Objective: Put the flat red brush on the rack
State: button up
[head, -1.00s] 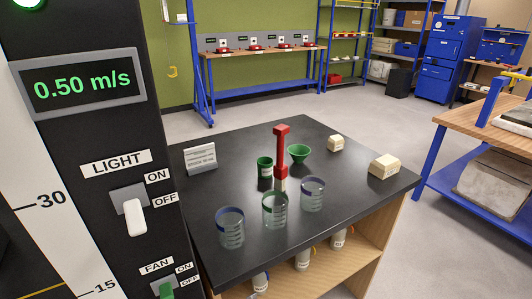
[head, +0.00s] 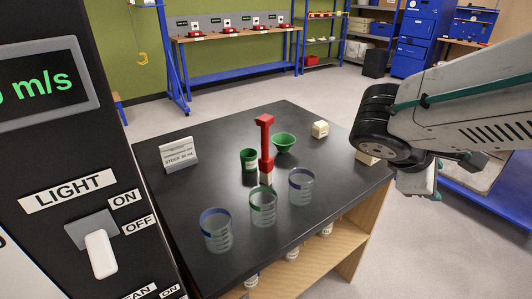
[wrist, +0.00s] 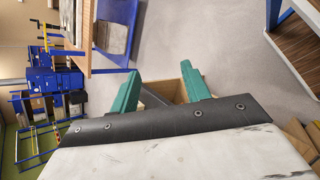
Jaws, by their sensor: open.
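I cannot make out a flat red brush or its rack for certain. An upright red piece with a jutting top and a pale lower end (head: 266,145) stands on the black table, behind the green-rimmed beaker (head: 263,208); whether it is the brush I cannot tell. My gripper (head: 420,185) is at the right in the head view, by the table's right edge and well apart from the red piece. In the wrist view my gripper (wrist: 162,88) shows two teal fingers spread apart, with nothing held between them.
Two blue-rimmed beakers (head: 216,231) flank the green-rimmed one. A green jar (head: 249,160), green funnel (head: 284,142), cream block (head: 320,129) and sign (head: 179,154) stand on the table (head: 214,185). A cabinet with switches (head: 85,210) fills the left. A blue-framed bench (head: 235,60) stands behind.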

jog(key=w+a+n+t+h, duration=0.2)
jog(key=w+a+n+t, duration=0.45)
jog(key=w+n, duration=0.2)
jog(key=n+t+y, duration=0.9)
jog(key=n+y, duration=0.1)
jog(key=n, duration=0.5)
send_near(264, 130)
jog(key=w, duration=0.7)
jog(key=shift+w+d, duration=0.4)
jog(key=shift+w+r, duration=0.1)
jog(key=shift+w, duration=0.4)
grip_shut()
